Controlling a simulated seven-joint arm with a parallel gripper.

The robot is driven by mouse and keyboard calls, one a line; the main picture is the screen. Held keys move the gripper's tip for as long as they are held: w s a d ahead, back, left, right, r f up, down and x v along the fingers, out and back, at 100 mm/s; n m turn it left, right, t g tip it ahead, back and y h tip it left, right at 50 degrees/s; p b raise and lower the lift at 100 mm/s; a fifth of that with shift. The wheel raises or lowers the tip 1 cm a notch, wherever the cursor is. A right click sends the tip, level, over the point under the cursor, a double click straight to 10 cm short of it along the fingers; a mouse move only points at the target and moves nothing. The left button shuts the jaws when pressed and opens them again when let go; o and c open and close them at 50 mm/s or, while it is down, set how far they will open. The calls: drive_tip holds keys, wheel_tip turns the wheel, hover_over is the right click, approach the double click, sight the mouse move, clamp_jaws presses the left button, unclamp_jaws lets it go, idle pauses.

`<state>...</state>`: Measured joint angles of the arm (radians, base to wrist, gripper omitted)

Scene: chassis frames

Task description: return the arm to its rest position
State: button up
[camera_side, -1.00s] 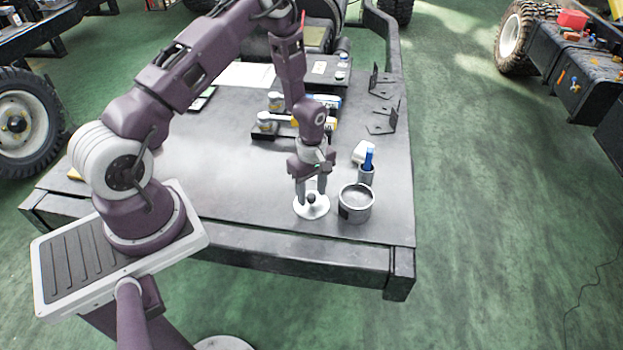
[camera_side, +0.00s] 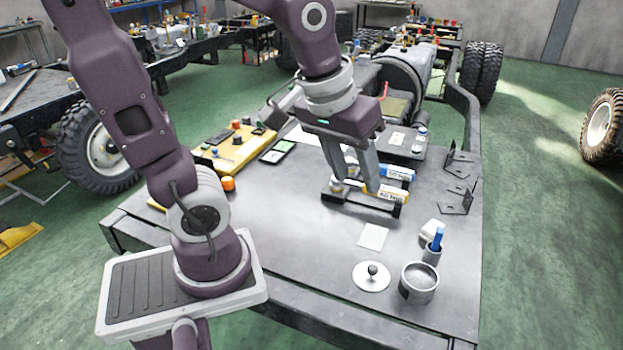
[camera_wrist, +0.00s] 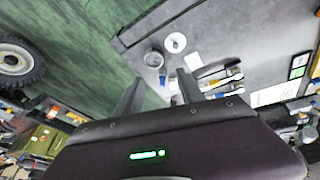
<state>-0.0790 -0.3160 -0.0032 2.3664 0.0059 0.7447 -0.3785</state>
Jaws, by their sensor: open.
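My gripper (camera_side: 358,186) is raised high over the table (camera_side: 290,235), fingers pointing down, spread apart with nothing between them. Its two fingers also show in the wrist view (camera_wrist: 160,78). In the side view the fingers overlap the rack (camera_side: 362,204) with its tubes, partly hiding it; they look well above it. The white disc with a dark round knob (camera_side: 371,277) stands on the table's front part, apart from my gripper. It shows in the wrist view as a white round (camera_wrist: 175,43).
A metal cup (camera_side: 418,284) stands right of the disc, with a holder holding a blue item (camera_side: 437,241) behind it. Brackets (camera_side: 457,183) stand at the right edge. A yellow board (camera_side: 235,148) and dark tablet (camera_side: 277,151) lie at the back left. The left-front tabletop is clear.

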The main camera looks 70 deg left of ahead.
drive_tip(key=s+d+r+m+t, duration=0.1)
drive_tip(key=s+d+r+m, duration=0.1)
drive_tip(key=s+m, duration=0.3)
drive_tip(key=s, duration=0.3)
drive_tip(key=shift+s+t, duration=0.3)
